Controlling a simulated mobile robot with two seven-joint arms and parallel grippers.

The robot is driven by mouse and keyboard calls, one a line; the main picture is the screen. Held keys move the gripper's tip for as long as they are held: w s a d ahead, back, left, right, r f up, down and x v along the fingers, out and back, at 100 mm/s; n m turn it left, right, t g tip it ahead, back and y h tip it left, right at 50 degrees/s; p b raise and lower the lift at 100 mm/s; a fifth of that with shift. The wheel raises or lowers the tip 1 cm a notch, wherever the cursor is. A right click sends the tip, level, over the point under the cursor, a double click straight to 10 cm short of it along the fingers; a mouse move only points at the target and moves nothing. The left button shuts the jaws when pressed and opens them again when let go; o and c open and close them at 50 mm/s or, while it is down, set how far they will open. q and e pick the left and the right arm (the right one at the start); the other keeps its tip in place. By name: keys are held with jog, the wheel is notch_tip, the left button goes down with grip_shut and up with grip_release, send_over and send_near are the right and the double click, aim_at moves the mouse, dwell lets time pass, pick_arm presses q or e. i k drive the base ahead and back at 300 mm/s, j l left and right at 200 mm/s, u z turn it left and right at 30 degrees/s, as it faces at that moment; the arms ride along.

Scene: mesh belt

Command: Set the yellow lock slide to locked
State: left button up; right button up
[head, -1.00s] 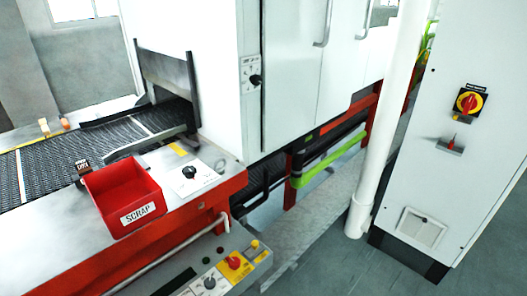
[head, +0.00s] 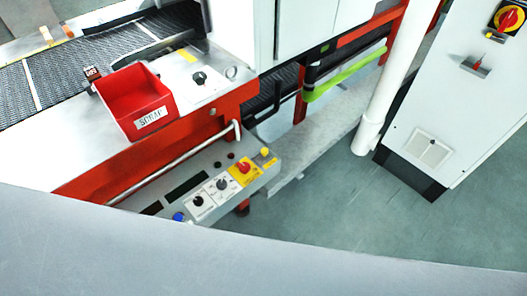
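A red rotary switch on a yellow and black plate (head: 508,17) is on the white cabinet at the right edge. A small yellow piece (head: 488,35) sits at this plate's lower left; it is too small to tell its setting. Another small yellow part (head: 265,151) stands at the right end of the control panel, beside a red knob on a yellow plate (head: 242,168). I cannot tell for sure which yellow part is the lock slide. Neither of my grippers is in view.
The control panel (head: 205,160) projects from the red machine frame. A red SCRAP bin (head: 135,95) sits beside the mesh belt (head: 60,80). A white pipe (head: 392,85) stands before the white cabinet (head: 455,115). The floor (head: 335,215) between is clear. A grey surface covers the bottom.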

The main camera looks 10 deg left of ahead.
aim_at(265, 156)
jog(key=l+u, duration=0.1)
jog(key=u, duration=0.65)
jog(key=i+l+u, duration=0.1)
jog(key=l+u, duration=0.9)
jog(key=l, duration=1.35)
jog(key=k+l, duration=0.15)
jog(key=l, duration=0.4)
jog(key=i+u, duration=0.05)
